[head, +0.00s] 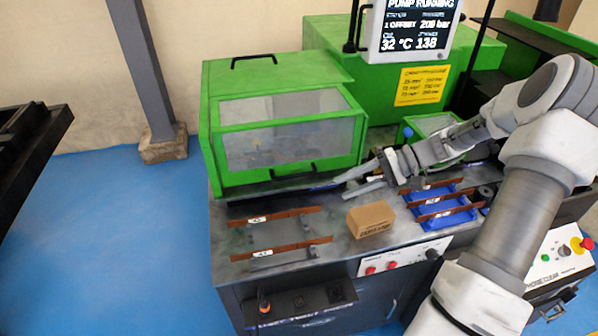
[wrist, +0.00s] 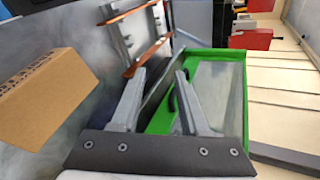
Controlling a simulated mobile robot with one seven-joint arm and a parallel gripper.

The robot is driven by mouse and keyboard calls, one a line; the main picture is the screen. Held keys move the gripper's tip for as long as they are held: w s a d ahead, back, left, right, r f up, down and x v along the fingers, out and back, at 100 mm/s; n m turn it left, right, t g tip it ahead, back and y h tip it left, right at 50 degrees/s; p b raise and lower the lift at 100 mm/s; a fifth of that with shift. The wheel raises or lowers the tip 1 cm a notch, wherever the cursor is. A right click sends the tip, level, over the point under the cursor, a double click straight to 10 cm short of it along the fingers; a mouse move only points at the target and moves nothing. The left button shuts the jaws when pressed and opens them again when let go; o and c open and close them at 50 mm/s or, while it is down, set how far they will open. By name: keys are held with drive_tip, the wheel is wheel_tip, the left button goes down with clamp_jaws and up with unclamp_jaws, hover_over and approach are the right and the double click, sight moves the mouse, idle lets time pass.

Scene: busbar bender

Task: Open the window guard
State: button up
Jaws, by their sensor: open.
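The window guard (head: 285,130) is a green-framed hood with a clear pane, on the left of the machine in the head view. It looks closed. Its black handle (head: 293,170) runs along the lower front edge. My gripper (head: 341,189) is open and empty, to the right of the handle and apart from it, with its fingers pointing left. In the wrist view, the guard's green frame (wrist: 198,52) lies beyond my gripper (wrist: 160,73). A dark curved piece of handle (wrist: 171,98) shows beside the right finger, which partly hides it.
A cardboard box (head: 371,219) stands on the bench below my gripper. Copper bars lie on a rack (head: 275,235) at front left, and more lie over a blue tray (head: 451,214) at right. A screen (head: 412,30) hangs behind. The floor at left is clear.

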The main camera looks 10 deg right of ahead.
sight(306, 175)
drive_tip(key=w+d+f+m+t+y, duration=0.1)
drive_tip(key=w+d+m+t+y, duration=0.1)
drive_tip(key=d+t+y, duration=0.3)
drive_tip(key=shift+g+h, duration=0.3)
drive_tip(key=shift+h, duration=0.5)
drive_tip(key=x, duration=1.6)
drive_tip(key=shift+w+f, duration=0.15)
drive_tip(key=shift+w, duration=0.2)
clamp_jaws()
